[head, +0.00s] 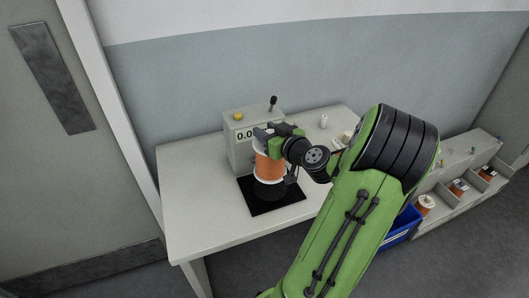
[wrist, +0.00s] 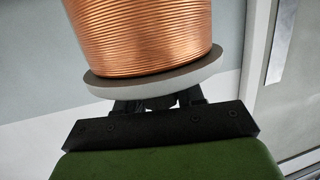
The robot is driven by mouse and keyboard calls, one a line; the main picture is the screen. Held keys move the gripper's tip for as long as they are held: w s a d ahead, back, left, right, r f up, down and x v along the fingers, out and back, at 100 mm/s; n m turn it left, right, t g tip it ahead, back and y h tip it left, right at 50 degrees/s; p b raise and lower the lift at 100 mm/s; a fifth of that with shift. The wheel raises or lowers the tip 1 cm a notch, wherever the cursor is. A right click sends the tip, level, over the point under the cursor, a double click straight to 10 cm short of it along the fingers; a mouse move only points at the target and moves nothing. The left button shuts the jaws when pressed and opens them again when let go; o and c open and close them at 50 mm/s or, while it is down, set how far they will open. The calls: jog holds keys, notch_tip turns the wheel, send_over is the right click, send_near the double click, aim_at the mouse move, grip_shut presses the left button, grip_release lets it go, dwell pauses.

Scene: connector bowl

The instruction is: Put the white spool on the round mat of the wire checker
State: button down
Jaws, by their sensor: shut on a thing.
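My gripper (head: 268,136) is shut on a white-flanged spool (head: 268,167) wound with copper-coloured wire. In the wrist view the spool (wrist: 145,40) fills the top, with its pale flange (wrist: 155,83) close to the dark jaws (wrist: 160,104). The wire checker (head: 240,152) is a grey box with a display starting "0.0", a yellow button and a dark lever. In front of it lies a black square plate (head: 285,203). A dark round mat (head: 269,190) shows just under the spool. The spool looks upright over it; I cannot tell whether they touch.
The checker stands on a pale table (head: 195,210) with free room at left. At right are a blue bin (head: 403,228) and a grey shelf unit (head: 462,170) holding more spools. My arm hides the table's right part.

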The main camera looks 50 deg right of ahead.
aim_at(267, 170)
notch_tip(267, 170, down, 7)
jog(key=shift+r+b, duration=0.1)
jog(key=shift+b, duration=0.85)
jog(key=c, duration=0.7)
grip_release()
jog(key=shift+f, duration=0.2)
jog(key=shift+r, duration=0.1)
